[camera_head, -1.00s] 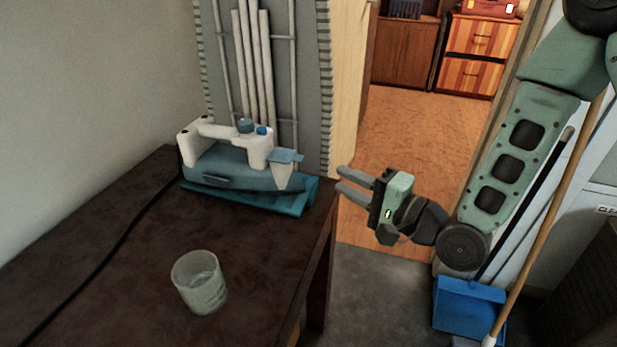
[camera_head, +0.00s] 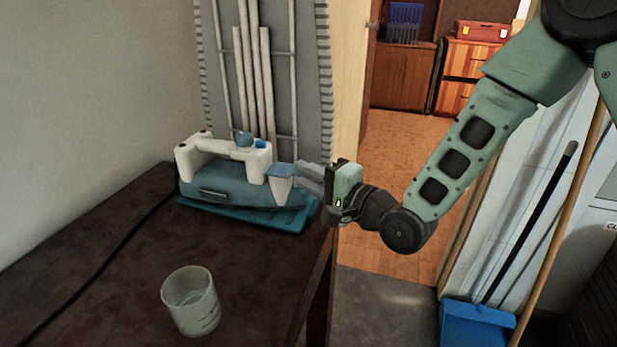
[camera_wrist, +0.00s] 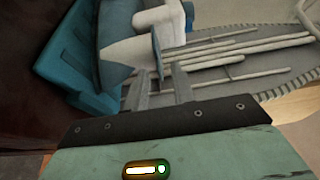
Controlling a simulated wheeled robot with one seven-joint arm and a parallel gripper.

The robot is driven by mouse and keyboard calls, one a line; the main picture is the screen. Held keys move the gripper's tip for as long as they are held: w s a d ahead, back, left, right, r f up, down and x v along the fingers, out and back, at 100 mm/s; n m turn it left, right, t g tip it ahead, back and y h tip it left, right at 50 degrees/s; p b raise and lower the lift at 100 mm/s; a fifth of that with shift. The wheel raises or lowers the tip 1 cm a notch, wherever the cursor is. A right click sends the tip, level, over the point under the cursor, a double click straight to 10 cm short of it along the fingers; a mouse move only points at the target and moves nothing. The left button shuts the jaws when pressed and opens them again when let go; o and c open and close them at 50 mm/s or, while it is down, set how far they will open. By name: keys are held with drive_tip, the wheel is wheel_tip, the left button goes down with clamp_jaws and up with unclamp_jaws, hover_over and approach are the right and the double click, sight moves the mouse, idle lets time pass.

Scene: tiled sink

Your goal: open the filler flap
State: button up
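A blue and white appliance (camera_head: 225,189) with a white handle sits on a teal base near the table's far right corner. Its filler flap (camera_head: 283,170) is the small flat blue piece on top of the white spout at its right end. In the wrist view the flap (camera_wrist: 157,52) shows nearly edge-on as a thin blue strip. My gripper (camera_head: 298,177) is just right of the flap, fingers pointing left at it. In the wrist view the gripper (camera_wrist: 160,78) is open, with the flap just ahead of the gap between its fingertips. I cannot tell whether they touch.
A grey panel with pale rods (camera_head: 265,70) stands behind the appliance. A blue dustpan (camera_head: 477,324) and broom stand at the right.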

clamp_jaws()
drive_tip(key=shift+r, duration=0.1)
